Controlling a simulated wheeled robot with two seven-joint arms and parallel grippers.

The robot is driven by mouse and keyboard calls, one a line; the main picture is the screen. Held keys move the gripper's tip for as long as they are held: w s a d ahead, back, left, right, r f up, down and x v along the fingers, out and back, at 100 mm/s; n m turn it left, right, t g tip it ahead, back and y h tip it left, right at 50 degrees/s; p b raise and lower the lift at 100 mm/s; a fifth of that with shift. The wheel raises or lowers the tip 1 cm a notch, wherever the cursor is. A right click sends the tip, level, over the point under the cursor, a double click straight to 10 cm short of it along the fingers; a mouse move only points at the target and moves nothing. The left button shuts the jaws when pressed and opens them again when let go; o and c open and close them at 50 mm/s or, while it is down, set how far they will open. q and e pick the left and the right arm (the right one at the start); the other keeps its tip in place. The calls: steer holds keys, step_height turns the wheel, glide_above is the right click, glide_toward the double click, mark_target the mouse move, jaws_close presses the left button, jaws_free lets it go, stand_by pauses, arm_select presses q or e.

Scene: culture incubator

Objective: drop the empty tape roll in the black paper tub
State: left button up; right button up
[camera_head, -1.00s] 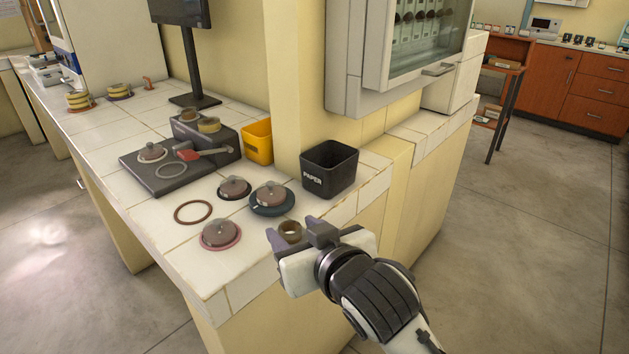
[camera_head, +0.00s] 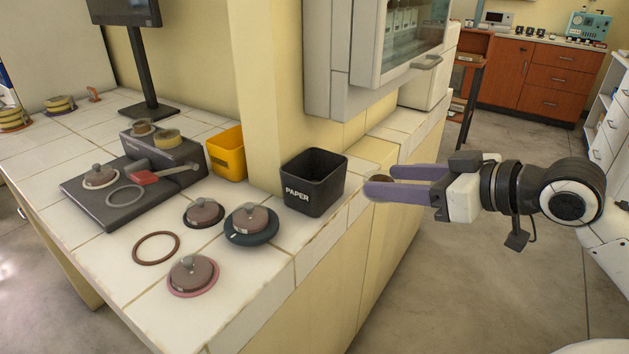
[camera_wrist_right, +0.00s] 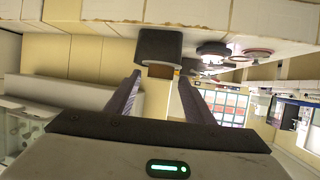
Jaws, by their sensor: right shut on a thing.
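The black paper tub (camera_head: 315,183), marked PAPER, stands open and upright at the counter corner. My right gripper (camera_head: 371,186) comes in from the right, its two purple fingers pointing left toward the tub. It is shut on the tape roll (camera_head: 381,178), a small brown ring mostly hidden by the fingers. Gripper and roll are just right of the tub, apart from it in the picture and not over its opening. In the right wrist view, the brown roll (camera_wrist_right: 161,72) shows between the fingertips, with the dark tub (camera_wrist_right: 160,46) behind it. My left gripper is not in view.
A yellow tub (camera_head: 227,154) stands left of the wall pillar (camera_head: 263,100). Several lidded reels and a brown ring (camera_head: 156,248) lie on the tiled counter. A wall cabinet (camera_head: 375,50) hangs above and behind the black tub. The floor on the right is clear.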

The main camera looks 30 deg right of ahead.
steer(key=r+x, duration=0.1)
steer(key=x, duration=0.4)
steer(key=r+x, duration=0.1)
steer(key=x, duration=0.5)
steer(key=w+r+x, duration=0.1)
steer(key=x, duration=0.4)
steer(key=shift+w+a+f, duration=0.15)
steer(key=shift+w+a, duration=0.05)
steer(key=shift+w, duration=0.05)
steer(key=shift+f, duration=0.3)
steer(key=shift+r, duration=0.1)
